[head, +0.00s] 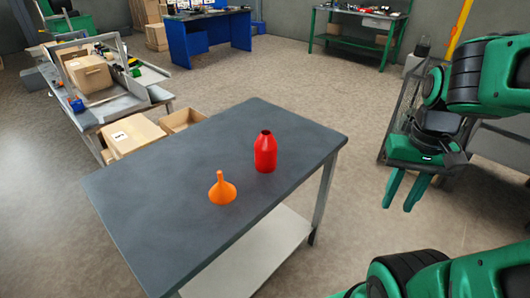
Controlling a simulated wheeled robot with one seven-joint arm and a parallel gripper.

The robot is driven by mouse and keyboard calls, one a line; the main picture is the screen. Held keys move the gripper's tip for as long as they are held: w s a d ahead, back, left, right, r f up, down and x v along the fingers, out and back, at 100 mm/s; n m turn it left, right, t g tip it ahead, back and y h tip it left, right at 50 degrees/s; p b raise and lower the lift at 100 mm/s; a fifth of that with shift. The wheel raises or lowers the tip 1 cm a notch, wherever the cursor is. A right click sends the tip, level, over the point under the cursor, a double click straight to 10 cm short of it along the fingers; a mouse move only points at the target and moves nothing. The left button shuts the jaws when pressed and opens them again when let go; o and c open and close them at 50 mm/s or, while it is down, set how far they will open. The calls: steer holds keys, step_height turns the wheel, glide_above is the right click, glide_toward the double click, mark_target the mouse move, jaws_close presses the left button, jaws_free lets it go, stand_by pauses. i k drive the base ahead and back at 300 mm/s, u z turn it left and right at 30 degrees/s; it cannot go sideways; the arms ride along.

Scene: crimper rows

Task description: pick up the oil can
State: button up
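A red bottle-shaped container (265,155) with a dark open top stands upright on the grey table (150,190). It is the only thing here that looks like the oil can. My green gripper (398,208) is at the right, apart from the container and beyond the table's right edge. Its two fingers point down with a gap between them. It is open and nothing shows between the fingers.
An orange funnel (222,191) stands spout up on the table, left of the red container and nearer to me. The rest of the tabletop is clear. Cardboard boxes (133,136) sit beyond the table's left edge. Open floor lies behind it.

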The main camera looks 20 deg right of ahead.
mark_target(266, 146)
steer(key=k, duration=0.95)
steer(key=z, duration=0.9)
steer(key=i, duration=1)
steer(key=u, duration=0.05)
